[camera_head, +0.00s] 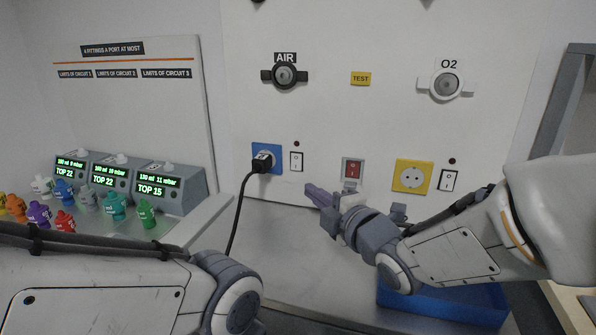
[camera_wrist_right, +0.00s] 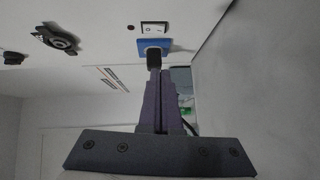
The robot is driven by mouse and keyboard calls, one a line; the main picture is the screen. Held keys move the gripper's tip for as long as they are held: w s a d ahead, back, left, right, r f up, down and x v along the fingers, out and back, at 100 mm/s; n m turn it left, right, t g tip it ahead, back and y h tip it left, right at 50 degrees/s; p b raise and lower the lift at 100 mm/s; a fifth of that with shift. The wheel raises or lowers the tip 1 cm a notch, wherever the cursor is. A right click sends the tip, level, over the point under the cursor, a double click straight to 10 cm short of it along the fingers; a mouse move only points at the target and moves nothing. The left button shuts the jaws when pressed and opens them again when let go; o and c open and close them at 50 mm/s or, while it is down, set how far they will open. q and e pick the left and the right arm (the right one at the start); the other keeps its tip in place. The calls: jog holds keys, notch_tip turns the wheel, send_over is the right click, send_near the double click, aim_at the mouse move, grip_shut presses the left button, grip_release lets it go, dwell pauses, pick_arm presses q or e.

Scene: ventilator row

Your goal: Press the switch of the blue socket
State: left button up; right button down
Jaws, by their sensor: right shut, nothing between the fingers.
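The blue socket (camera_head: 257,149) is on the white wall panel, with a black plug (camera_head: 261,163) in it. Its white rocker switch (camera_head: 296,161) is just to its right, under a small dark lamp (camera_head: 296,143). In the right wrist view the blue socket (camera_wrist_right: 142,44) and switch (camera_wrist_right: 153,28) lie beyond my fingertips. My right gripper (camera_head: 314,193) is shut and empty, in front of the panel, below and right of the switch, apart from it. In the wrist view its fingers (camera_wrist_right: 160,78) overlap the plug's line of sight. My left gripper is out of view; only my left arm shows.
A red switch (camera_head: 352,171) and a yellow socket (camera_head: 405,176) with its own switch (camera_head: 450,181) are further right. The black cable (camera_head: 237,215) hangs from the plug. A blue tray (camera_head: 440,303) lies below my right arm. Ventilator units and coloured fittings stand at left.

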send_near(293, 168)
jog(key=w+a, duration=0.2)
jog(key=a, duration=0.2)
jog(key=shift+w+d+f+p, duration=0.15)
jog(key=shift+w+d, duration=0.1)
jog(key=shift+w, duration=0.55)
jog(key=shift+w+d+f+p, duration=0.1)
jog(key=shift+w+d+p, duration=0.1)
jog(key=shift+w, duration=0.65)
jog(key=b, duration=0.2)
jog(key=shift+w+d+f+b, duration=0.1)
jog(key=shift+w+f+b, duration=0.1)
jog(key=shift+f+b, duration=0.15)
jog(key=shift+r, duration=0.3)
jog(key=s+d+f+b, duration=0.1)
jog(key=s+d+b, duration=0.1)
jog(key=s, duration=1)
jog(key=shift+s+d+f, duration=0.2)
jog(key=shift+s+d, duration=0.15)
jog(key=shift+d, duration=0.3)
